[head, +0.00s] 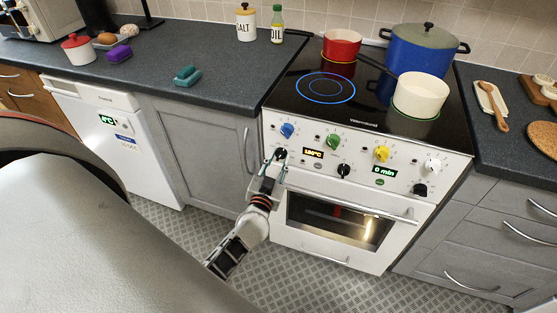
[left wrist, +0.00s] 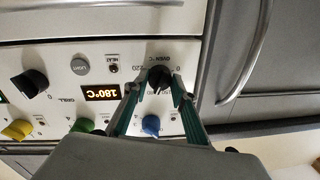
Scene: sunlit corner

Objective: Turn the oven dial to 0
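The black oven dial (head: 281,153) is at the left end of the white oven's (head: 350,215) lower row of controls. In the left wrist view the oven dial (left wrist: 159,79) appears upside down, with the marks 0 and 220 near it. My left gripper (head: 275,163) is in front of the dial. In the left wrist view its two green fingers (left wrist: 159,86) straddle the dial, one tip on each side, with slight gaps; contact is not clear. The display (head: 312,153) reads 180°C. My right gripper is not in view.
A blue knob (head: 287,130), green knob (head: 333,141), yellow knob (head: 382,154) and several others share the panel. The oven door handle (head: 350,206) runs just below. A red pot (head: 341,46), blue pot (head: 420,55) and cream pot (head: 420,97) stand on the hob.

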